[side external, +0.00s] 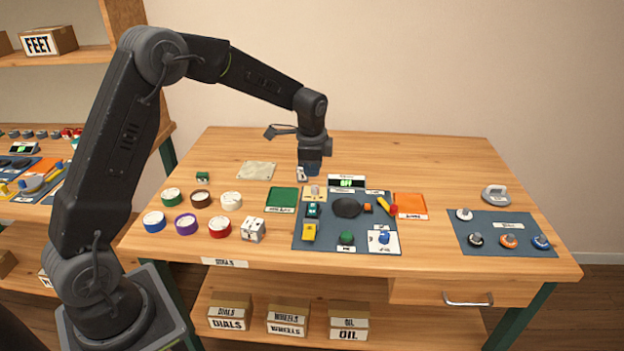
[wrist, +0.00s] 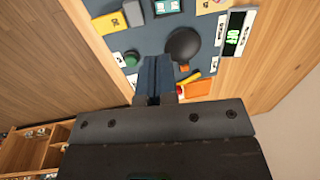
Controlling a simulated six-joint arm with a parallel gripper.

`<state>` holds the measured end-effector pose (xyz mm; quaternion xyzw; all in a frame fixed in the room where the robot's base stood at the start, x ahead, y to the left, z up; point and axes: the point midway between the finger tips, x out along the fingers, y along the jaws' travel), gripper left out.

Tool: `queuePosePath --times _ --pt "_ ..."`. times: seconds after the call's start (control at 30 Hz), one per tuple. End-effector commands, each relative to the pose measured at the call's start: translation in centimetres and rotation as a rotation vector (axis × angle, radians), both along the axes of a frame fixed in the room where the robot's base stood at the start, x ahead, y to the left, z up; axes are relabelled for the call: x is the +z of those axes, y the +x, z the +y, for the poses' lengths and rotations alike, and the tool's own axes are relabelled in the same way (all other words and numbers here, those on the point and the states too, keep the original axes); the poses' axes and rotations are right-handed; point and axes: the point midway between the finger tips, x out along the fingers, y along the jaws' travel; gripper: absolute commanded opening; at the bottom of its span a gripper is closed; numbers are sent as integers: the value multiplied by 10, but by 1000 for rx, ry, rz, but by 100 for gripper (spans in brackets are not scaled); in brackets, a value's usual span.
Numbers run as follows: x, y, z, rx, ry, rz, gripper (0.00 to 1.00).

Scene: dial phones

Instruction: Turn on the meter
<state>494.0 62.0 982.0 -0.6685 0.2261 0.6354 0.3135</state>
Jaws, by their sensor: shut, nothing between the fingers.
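The meter (side external: 346,182) is a small box with a black display at the back edge of the dark mat (side external: 325,240). Its green letters read OFF. It also shows in the wrist view (wrist: 236,35) at the upper right, reading OFF. My gripper (side external: 312,170) is shut and empty, pointing down behind the mat, to the left of the meter. In the wrist view its blue-grey fingers (wrist: 155,65) are together. A small white object (side external: 301,174) stands beside the fingertips; I cannot tell whether they touch it, nor what it is.
The mat holds a black round piece (side external: 347,207), a yellow block (side external: 309,232) and a green knob (side external: 347,238). A green tray (side external: 282,199) and an orange tray (side external: 410,204) flank it. Tape rolls lie left. A knob panel (side external: 502,233) lies right.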

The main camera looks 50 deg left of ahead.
Motion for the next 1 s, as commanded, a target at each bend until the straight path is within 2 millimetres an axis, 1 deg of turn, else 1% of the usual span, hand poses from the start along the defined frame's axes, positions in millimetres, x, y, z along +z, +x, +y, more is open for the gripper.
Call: queuePosePath --times 0.1,0.37,0.43,0.53,0.77,0.87,0.97,1.0 --pt "4 -1 -1 0 0 0 0" --pt "5 -1 -1 0 0 0 0" --pt "5 2 2 0 9 -11 0" --pt "8 9 12 0 40 -46 0" --pt "7 9 11 -1 40 -45 0" --pt "3 9 12 -1 39 -43 0" --pt "-8 10 13 0 40 -42 0" --pt "-15 11 14 0 39 -40 0"
